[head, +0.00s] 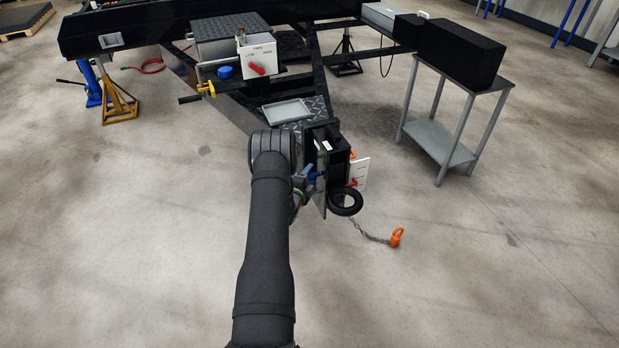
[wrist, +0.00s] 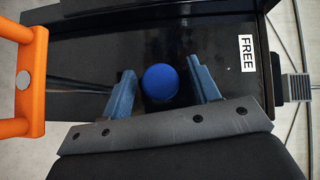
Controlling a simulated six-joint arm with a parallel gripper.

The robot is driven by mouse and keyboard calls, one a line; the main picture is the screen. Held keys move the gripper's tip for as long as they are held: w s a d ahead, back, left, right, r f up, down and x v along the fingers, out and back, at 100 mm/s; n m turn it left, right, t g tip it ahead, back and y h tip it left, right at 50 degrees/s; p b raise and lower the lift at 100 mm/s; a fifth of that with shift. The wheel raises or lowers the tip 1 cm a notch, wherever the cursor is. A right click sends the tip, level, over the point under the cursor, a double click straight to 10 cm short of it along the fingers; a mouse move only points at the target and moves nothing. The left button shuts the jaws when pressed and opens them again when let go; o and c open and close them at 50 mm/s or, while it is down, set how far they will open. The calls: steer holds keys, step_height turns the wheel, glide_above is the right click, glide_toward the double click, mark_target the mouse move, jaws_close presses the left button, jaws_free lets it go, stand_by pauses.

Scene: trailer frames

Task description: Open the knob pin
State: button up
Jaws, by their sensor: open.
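In the wrist view a round blue knob (wrist: 161,81) shows against a black metal housing (wrist: 215,45). I take it to be the knob pin. My gripper (wrist: 160,66) is open, with one blue-grey finger on each side of the knob. Small gaps show between the knob and both fingers, so it is not clamped. A white "FREE" label (wrist: 247,54) is on the housing right of the knob. In the head view my gripper (head: 310,175) is at the left side of the black housing (head: 325,150); the knob cannot be made out there.
An orange handle (wrist: 30,80) stands left of the fingers in the wrist view. In the head view a black ring (head: 345,202) and a chain with an orange hook (head: 397,237) are right of the gripper.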

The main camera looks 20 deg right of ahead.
jaws_close()
steer(key=a, duration=0.8)
jaws_free()
steer(key=shift+a, duration=0.1)
steer(key=v, duration=1.7)
steer(key=shift+s, duration=0.15)
steer(key=shift+a+r, duration=0.1)
steer(key=x, duration=1.7)
steer(key=shift+d, duration=0.2)
